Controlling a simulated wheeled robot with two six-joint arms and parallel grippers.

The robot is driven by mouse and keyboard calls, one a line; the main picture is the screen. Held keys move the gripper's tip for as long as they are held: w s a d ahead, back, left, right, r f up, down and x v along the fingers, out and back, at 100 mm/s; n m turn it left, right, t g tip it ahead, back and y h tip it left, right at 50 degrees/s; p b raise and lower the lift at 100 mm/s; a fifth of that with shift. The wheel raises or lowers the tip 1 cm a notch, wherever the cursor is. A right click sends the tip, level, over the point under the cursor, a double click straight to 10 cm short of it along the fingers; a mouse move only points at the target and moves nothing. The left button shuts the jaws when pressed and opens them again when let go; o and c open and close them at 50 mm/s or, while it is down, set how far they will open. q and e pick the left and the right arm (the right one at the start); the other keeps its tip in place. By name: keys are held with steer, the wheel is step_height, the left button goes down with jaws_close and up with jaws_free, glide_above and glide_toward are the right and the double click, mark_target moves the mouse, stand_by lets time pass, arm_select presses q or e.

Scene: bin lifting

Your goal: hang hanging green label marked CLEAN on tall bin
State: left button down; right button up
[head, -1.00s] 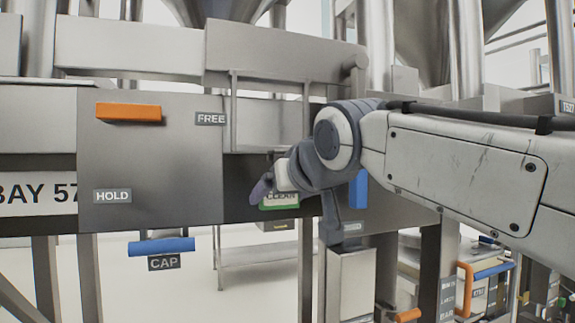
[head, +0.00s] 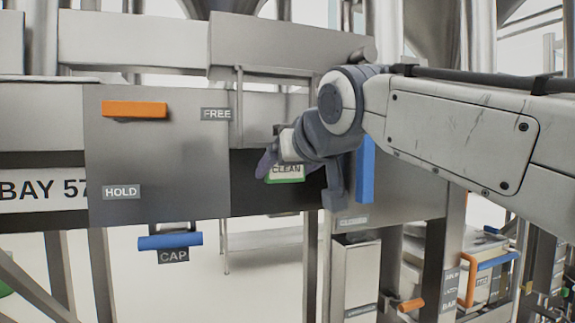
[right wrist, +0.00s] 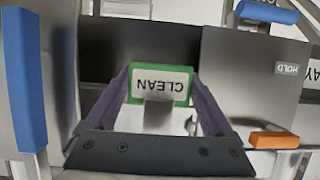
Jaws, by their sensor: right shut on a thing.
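The green-bordered label marked CLEAN (head: 286,173) is in the grip of my right gripper (head: 268,163), raised in front of a dark panel area in the head view. In the right wrist view the label (right wrist: 160,80) sits between the two purple fingertips of my right gripper (right wrist: 158,92), and its lettering appears upside down. My right arm comes in from the right and partly hides the area behind the wrist. My left gripper is not in view. I cannot tell which thing is the tall bin.
A grey panel carries an orange handle (head: 135,109) and signs FREE (head: 216,114) and HOLD (head: 121,192). A blue CAP handle (head: 170,241) is below. A vertical blue bar (head: 365,172) stands just right of my wrist. A BAY 57 sign (head: 42,188) is at left.

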steer(key=shift+x, duration=2.15)
steer(key=o, duration=1.2)
